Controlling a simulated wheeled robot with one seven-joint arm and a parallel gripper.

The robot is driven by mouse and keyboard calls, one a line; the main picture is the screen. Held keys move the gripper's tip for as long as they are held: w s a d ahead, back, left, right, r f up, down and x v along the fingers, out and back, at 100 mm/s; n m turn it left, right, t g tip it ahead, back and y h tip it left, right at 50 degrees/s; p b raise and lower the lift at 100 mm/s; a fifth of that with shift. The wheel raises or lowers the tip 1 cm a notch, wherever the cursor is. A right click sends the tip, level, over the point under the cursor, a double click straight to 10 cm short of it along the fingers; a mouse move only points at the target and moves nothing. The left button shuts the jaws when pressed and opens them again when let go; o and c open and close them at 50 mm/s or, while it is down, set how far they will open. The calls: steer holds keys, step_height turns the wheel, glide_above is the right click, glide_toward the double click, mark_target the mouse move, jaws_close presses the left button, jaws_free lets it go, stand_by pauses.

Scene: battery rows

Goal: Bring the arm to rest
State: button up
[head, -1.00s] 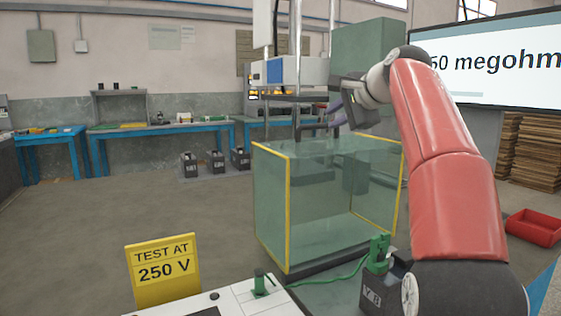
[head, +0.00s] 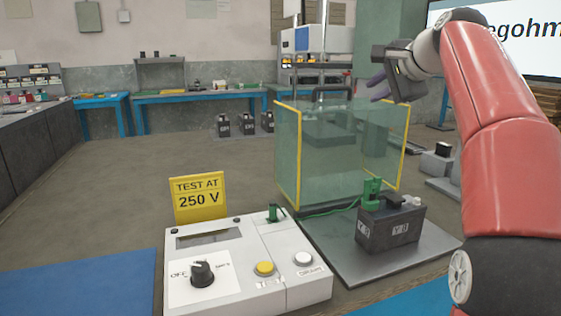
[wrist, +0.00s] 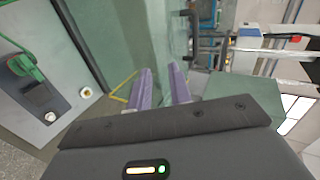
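My arm is raised and bent at the right of the head view, its red link upright. My gripper (head: 380,88) is up by the top right of the glass enclosure, clear of the bench. In the wrist view its two purple fingers (wrist: 160,88) stand apart with nothing between them. A dark battery (head: 392,226) marked "Y8" sits on a grey plate below, with a green clip (head: 371,190) on its left terminal. The clip also shows in the wrist view (wrist: 25,66), apart from my fingers.
A white tester (head: 235,262) with a black dial, yellow button and white button stands in front. A yellow "TEST AT 250 V" sign (head: 198,197) is behind it. The glass enclosure (head: 340,160) stands behind the battery. Several dark batteries (head: 245,123) are on the floor beyond.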

steer(key=s+a+f+n+g+h, duration=0.2)
steer(key=s+f+n, duration=0.4)
steer(key=s+f, duration=1.1)
steer(key=s+a+f+n+g+h, duration=0.2)
steer(key=s+f+n, duration=0.5)
steer(key=s+f, duration=1)
step_height(320, 180, down, 2)
steer(key=shift+s+a+f+g, duration=0.2)
steer(key=shift+s+a+g, duration=0.2)
steer(key=shift+a+g, duration=0.45)
steer(key=shift+d, duration=0.15)
